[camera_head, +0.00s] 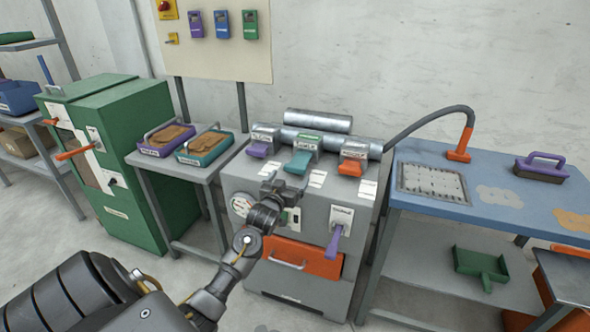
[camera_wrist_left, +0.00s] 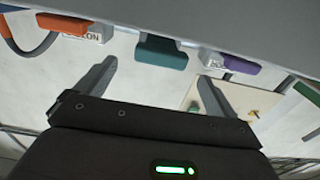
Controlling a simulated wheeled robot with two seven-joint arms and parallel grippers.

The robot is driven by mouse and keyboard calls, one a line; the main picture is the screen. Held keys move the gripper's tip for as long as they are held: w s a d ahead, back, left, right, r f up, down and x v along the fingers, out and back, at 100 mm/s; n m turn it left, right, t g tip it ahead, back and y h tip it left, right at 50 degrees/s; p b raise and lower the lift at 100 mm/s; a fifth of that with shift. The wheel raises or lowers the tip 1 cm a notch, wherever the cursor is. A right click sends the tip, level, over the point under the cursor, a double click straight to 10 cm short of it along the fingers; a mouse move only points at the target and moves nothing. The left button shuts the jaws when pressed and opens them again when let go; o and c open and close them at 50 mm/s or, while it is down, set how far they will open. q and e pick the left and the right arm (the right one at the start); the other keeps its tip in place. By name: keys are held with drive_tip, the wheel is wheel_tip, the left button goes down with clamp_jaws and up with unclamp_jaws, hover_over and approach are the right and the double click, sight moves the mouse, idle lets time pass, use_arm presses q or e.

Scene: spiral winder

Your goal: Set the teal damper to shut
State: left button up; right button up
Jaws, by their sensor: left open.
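The teal damper (camera_head: 301,160) is the middle one of three levers on top of the grey machine, and its flat teal handle points toward me. In the left wrist view the teal handle (camera_wrist_left: 161,52) hangs ahead of the gap between the fingers. My left gripper (camera_head: 285,181) is in front of and slightly left of the teal handle; it also shows in the left wrist view (camera_wrist_left: 163,78). It is open and empty, and looks apart from the handle. The damper's label is too small to read surely. My right gripper is not in view.
A purple lever (camera_head: 258,149) and an orange lever (camera_head: 352,167) flank the teal one closely. Another purple lever (camera_head: 335,241) and an orange drawer (camera_head: 303,257) are on the machine's front. A blue-topped bench (camera_head: 440,205) stands right; a small table with trays (camera_head: 205,157) stands left.

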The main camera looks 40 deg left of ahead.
sight(294, 171)
use_arm(q)
drive_tip(key=x, duration=0.6)
drive_tip(key=shift+a, duration=0.15)
drive_tip(key=shift+w, duration=0.25)
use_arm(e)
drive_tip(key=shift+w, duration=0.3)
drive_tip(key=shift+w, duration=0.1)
